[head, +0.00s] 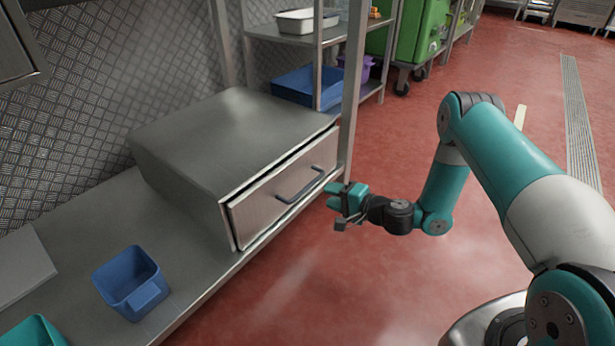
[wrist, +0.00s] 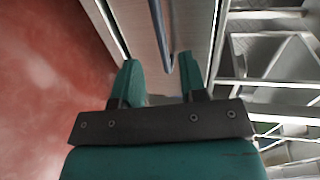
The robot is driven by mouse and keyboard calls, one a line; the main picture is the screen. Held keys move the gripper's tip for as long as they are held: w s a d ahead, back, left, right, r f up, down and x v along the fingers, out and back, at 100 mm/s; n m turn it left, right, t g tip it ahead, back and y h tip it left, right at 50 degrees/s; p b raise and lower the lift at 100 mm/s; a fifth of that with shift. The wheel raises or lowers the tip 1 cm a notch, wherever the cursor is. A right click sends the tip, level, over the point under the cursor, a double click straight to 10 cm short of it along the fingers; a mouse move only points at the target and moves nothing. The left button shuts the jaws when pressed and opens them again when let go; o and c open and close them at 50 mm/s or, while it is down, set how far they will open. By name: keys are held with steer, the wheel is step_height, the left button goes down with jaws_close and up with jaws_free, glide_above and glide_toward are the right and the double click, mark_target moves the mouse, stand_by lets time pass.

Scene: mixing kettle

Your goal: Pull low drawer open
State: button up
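The low drawer (head: 284,194) is the metal front of a steel box unit on the counter. It looks shut or nearly so, with a dark gap along its top edge. Its dark bar handle (head: 301,186) runs across the front. My gripper (head: 332,197) is in front of the drawer, just right of the handle and apart from it in the head view. In the wrist view the two teal fingers (wrist: 158,75) are spread, and the handle (wrist: 160,35) stands ahead of them, between their lines. Nothing is held.
A blue bin (head: 132,283) and part of a teal bin (head: 33,331) sit on the steel counter (head: 70,240). A shelf rack with a post (head: 352,85) stands just behind the drawer unit. The red floor (head: 300,290) around my arm is clear.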

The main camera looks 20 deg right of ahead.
mark_target(309, 188)
steer(key=b+x, duration=0.5)
steer(key=x, duration=0.3)
steer(key=shift+w+f, duration=0.1)
steer(key=shift+w+a, duration=0.25)
steer(key=shift+c, duration=0.5)
jaws_close()
